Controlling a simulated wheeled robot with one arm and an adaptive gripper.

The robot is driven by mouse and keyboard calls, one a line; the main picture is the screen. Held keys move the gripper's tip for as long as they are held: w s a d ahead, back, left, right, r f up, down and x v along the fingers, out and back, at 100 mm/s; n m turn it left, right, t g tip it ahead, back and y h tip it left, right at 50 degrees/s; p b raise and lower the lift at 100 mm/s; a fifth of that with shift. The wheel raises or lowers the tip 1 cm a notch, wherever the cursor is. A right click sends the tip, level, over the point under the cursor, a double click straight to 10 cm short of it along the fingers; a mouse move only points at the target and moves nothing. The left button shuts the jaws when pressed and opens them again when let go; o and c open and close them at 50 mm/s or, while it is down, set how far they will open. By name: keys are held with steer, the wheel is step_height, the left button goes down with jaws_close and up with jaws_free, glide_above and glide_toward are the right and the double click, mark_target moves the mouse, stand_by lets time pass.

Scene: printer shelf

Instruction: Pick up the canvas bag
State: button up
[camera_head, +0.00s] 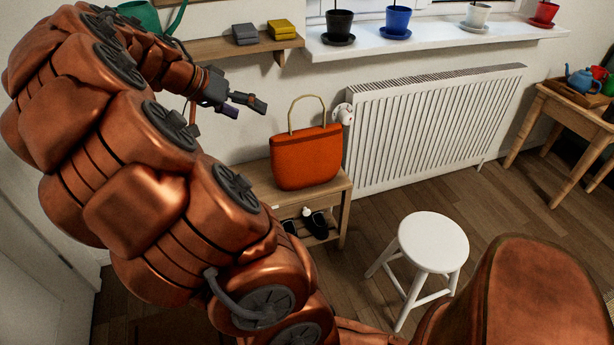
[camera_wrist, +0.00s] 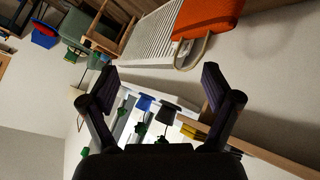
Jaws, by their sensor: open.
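An orange bag (camera_head: 306,158) with a tan loop handle stands upright on a low wooden bench (camera_head: 340,187) against the wall; it is the only bag I see. My gripper (camera_head: 243,107) is open and empty, up and to the left of the bag's handle, apart from it. In the wrist view, my gripper (camera_wrist: 159,85) shows two spread dark fingers with nothing between them. Part of the orange bag (camera_wrist: 208,15) and its handle show at the top of that view, beyond the fingers.
A wall shelf (camera_head: 225,47) with grey and yellow items is above the gripper. A white radiator (camera_head: 435,125) stands right of the bag, under a sill with several pots. A white stool (camera_head: 433,240) stands in front. Dark shoes (camera_head: 317,225) sit below the bench top.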

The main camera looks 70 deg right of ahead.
steer(key=w+d+f+m+g+h+b, duration=0.2)
steer(key=d+f+m+b, duration=0.2)
steer(key=d+f+b, duration=0.6)
steer(key=m+b, duration=0.3)
glide_toward(300, 133)
steer(key=d+f, duration=0.1)
steer(key=s+f, duration=0.1)
steer(key=shift+s+d+f+g+h, duration=0.25)
steer(key=shift+d+f+g+h, duration=0.05)
steer(key=shift+d+f, duration=0.05)
steer(key=shift+d+r+b+x, duration=0.15)
steer(key=shift+b+x, duration=0.4)
steer(key=shift+x, duration=1.35)
steer(key=shift+d+r+b+x, duration=0.15)
steer(key=shift+b+x, duration=0.4)
steer(key=shift+x, duration=1.4)
steer(key=shift+a, duration=0.1)
jaws_close()
